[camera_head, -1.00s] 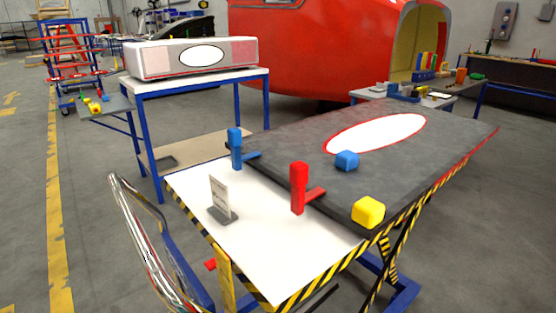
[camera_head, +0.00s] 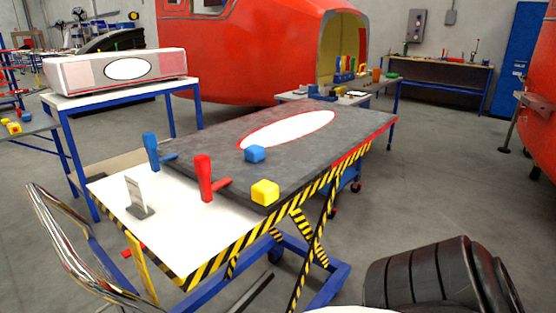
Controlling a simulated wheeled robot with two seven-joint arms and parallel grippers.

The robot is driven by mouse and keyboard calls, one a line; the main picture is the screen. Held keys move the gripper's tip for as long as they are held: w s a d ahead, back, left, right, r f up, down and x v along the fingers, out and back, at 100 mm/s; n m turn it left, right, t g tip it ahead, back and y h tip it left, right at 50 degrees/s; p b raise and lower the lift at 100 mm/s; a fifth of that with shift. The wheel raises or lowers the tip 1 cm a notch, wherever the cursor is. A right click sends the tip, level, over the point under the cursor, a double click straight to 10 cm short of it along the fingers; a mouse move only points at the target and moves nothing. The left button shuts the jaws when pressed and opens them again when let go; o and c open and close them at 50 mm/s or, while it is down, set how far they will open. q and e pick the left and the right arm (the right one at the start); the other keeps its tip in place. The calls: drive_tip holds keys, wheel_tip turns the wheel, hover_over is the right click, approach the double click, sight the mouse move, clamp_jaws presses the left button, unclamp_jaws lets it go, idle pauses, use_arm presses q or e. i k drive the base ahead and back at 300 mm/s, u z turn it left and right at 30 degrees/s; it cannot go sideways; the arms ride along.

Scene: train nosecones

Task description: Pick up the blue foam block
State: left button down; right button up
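The blue foam block (camera_head: 255,154) is a small rounded cube. It lies on the dark grey panel (camera_head: 215,150) on the lift table, just below the white oval with a red outline. Neither of my grippers shows in the head view. A black ribbed part at the bottom right (camera_head: 430,275) looks like a piece of my own arm; no fingers show on it.
A yellow block (camera_head: 265,192) sits at the panel's near corner. A red clamp (camera_head: 204,178) and a blue clamp (camera_head: 151,150) stand along its left edge, and a small sign (camera_head: 138,197) stands on the white tabletop (camera_head: 165,230). Open floor lies right of the table.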

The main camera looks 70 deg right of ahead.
sight(254, 153)
drive_tip(key=k, duration=0.4)
drive_tip(key=z, duration=1)
